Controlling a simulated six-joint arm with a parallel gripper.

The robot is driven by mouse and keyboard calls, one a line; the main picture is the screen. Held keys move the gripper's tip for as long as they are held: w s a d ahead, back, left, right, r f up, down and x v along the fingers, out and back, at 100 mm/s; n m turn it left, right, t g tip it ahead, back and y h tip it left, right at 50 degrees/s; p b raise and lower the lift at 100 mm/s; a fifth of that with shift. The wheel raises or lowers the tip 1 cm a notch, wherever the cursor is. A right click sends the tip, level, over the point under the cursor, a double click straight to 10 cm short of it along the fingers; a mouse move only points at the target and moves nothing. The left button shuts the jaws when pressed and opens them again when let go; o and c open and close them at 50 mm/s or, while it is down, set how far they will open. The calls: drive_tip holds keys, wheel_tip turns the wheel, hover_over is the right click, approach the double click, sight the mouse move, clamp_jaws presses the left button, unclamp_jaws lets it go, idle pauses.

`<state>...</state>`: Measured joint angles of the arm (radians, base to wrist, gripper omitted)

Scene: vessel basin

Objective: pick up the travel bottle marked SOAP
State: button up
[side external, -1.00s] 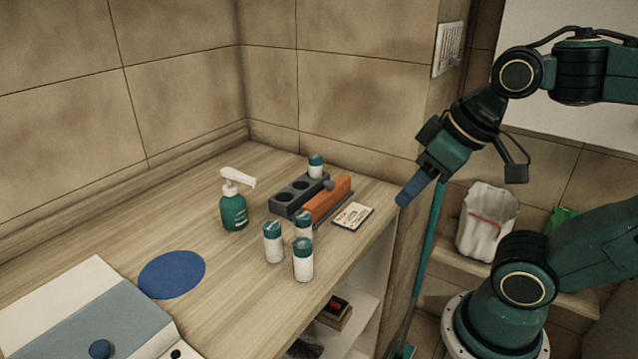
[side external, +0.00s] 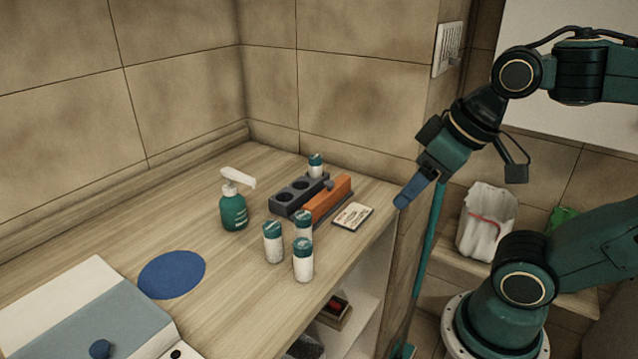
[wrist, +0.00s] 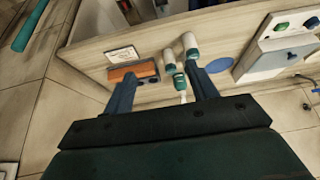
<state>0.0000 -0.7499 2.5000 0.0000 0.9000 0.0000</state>
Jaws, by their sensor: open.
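Three white travel bottles with teal caps stand in a group near the counter's front edge: a left one (side external: 273,243), a front one (side external: 303,261) and a back one (side external: 303,224). Another capped bottle (side external: 316,166) stands at the far end of the dark rack (side external: 290,198). I cannot read any bottle's marking, so I cannot tell which is SOAP. My gripper (side external: 404,198) is open and empty, to the right of the counter and apart from all bottles. In the wrist view, bottles (wrist: 190,45) show between and beyond the fingers.
A teal pump dispenser (side external: 234,211) stands left of the rack. An orange block (side external: 330,198) and a small card (side external: 353,216) lie beside the rack. A blue disc (side external: 171,274) lies on clear counter. The tiled wall bounds the back.

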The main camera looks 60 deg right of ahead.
drive_tip(key=shift+r, duration=0.1)
drive_tip(key=w+d+r+m+g, duration=0.1)
drive_tip(key=w+d+r+m, duration=0.1)
drive_tip(key=w+r+m, duration=0.45)
drive_tip(key=m+g, duration=0.5)
drive_tip(key=m, duration=0.9)
hover_over(314, 157)
wheel_tip(314, 157, down, 8)
drive_tip(key=shift+r, duration=0.15)
drive_tip(key=shift+d, duration=0.1)
drive_tip(key=shift+f, duration=4.3)
